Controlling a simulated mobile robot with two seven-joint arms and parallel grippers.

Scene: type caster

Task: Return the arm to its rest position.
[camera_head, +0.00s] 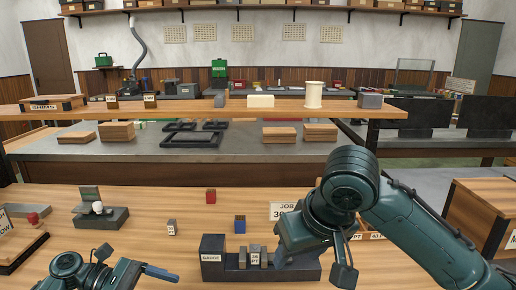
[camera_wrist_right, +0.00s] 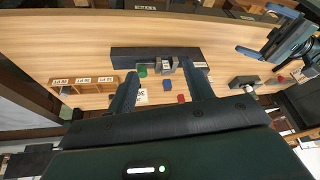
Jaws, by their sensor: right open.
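My right arm reaches in from the right in the head view. Its gripper (camera_head: 300,250) is over the right end of a dark fixture (camera_head: 212,248) labelled GAUGE, and the arm hides part of it. In the right wrist view the two fingers (camera_wrist_right: 165,90) stand wide apart with nothing held between them. The fixture (camera_wrist_right: 125,56) lies beyond the fingertips, with small grey blocks (camera_wrist_right: 166,66) in it. My left gripper (camera_head: 135,272) is low at the left, partly cut off by the frame edge; its jaw state is unclear.
A blue block (camera_head: 240,226), a red block (camera_head: 211,196) and a small pale block (camera_head: 172,227) stand on the wooden bench. A dark stand (camera_head: 102,217) is at the left. A job card (camera_head: 283,210) stands behind the right arm. A raised shelf (camera_head: 190,111) crosses behind.

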